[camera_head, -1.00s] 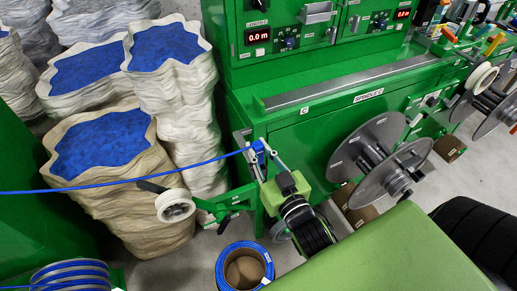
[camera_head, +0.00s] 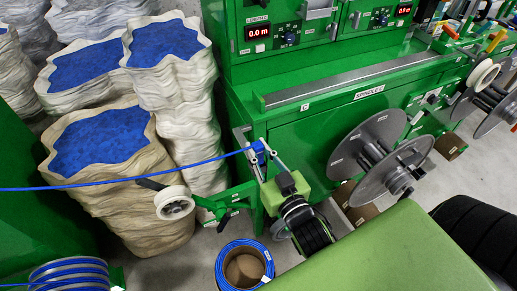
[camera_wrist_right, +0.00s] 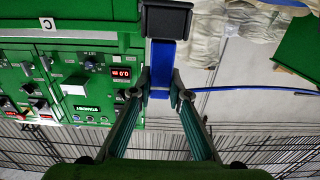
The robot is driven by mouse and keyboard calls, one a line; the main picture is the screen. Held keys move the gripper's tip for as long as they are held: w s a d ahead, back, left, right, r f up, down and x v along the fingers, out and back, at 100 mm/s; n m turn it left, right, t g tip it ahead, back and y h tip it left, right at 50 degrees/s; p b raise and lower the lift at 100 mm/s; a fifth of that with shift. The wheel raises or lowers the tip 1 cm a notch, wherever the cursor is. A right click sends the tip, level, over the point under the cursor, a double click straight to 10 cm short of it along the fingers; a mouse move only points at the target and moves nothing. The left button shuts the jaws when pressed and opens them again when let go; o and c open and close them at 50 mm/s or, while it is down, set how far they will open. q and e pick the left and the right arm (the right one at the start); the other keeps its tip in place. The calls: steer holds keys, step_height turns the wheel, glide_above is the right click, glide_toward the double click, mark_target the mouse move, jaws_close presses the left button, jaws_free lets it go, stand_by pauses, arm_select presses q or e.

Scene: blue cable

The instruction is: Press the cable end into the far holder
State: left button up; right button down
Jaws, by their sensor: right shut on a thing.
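My right gripper (camera_head: 259,158) is in the middle of the head view, at the left corner of the green machine. It is shut on the blue cable end (camera_wrist_right: 160,80), which shows between its two fingers in the wrist view. The blue cable (camera_head: 120,184) runs from the gripper to the left edge, fairly taut. A dark block (camera_wrist_right: 167,20) sits just beyond the fingertips at the top of the wrist view, against the blue piece; I cannot tell whether it is the far holder. My left gripper is not in view.
A green guide arm with a white roller (camera_head: 174,203) stands left of my right gripper. A blue cable coil (camera_head: 244,268) lies on the floor below. Sacks of blue material (camera_head: 100,142) stand at left. A grey spindle reel (camera_head: 365,150) is on the machine front.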

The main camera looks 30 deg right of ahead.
steer(key=shift+f+b, duration=0.8)
steer(key=shift+f, duration=0.55)
stand_by(0.4)
steer(key=c, duration=1.8)
jaws_free()
steer(key=shift+c, duration=0.2)
steer(key=s+p, duration=0.1)
steer(key=s, duration=0.7)
steer(key=shift+a, duration=0.25)
